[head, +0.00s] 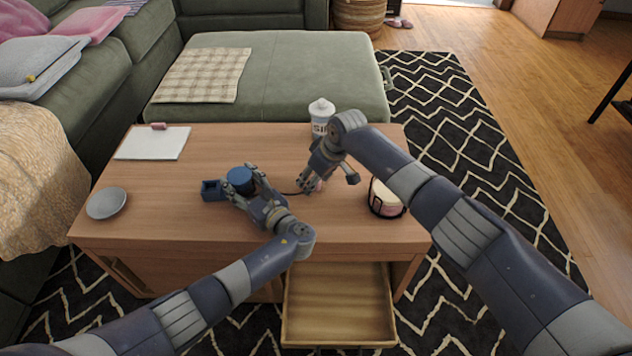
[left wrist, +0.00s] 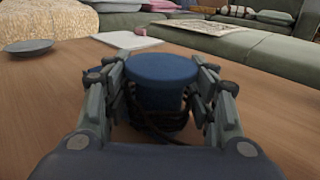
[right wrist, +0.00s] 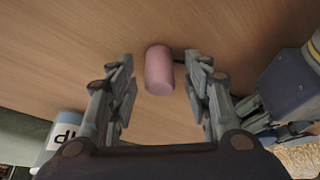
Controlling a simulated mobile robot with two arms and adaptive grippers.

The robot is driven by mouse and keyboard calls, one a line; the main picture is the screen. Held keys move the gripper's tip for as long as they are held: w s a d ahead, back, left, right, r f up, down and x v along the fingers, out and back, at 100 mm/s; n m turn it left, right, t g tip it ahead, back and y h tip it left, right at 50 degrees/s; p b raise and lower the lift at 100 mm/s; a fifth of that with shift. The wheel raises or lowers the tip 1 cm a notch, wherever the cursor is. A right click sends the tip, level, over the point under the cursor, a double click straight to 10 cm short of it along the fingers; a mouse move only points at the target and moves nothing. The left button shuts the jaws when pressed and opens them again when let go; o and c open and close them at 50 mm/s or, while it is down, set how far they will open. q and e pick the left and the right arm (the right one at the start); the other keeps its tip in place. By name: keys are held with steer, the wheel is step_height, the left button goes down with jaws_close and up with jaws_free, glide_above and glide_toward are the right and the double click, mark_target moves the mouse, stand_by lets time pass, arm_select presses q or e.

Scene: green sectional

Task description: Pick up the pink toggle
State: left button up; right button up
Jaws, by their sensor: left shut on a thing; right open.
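The pink toggle (right wrist: 158,70) is a small rounded cylinder over the wooden table top. In the right wrist view it stands between the spread fingers of my right gripper (right wrist: 159,82), with a gap on each side. In the head view the toggle (head: 319,186) is mostly hidden behind my right gripper (head: 311,180), which is open and points down at it. My left gripper (head: 246,184) is shut on a blue round-topped object (head: 240,178). That object (left wrist: 163,72) fills the space between its fingers in the left wrist view.
A dark cord (head: 290,193) runs between the grippers. A blue box (head: 211,190), grey plate (head: 106,203), white pad (head: 153,143), white lidded jar (head: 321,111) and pale item in a black holder (head: 384,198) are on the table. An open drawer (head: 338,337) juts out in front.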

steer(key=c, duration=1)
steer(key=shift+c, duration=0.3)
step_height(320, 180, up, 10)
steer(key=shift+r, duration=0.1)
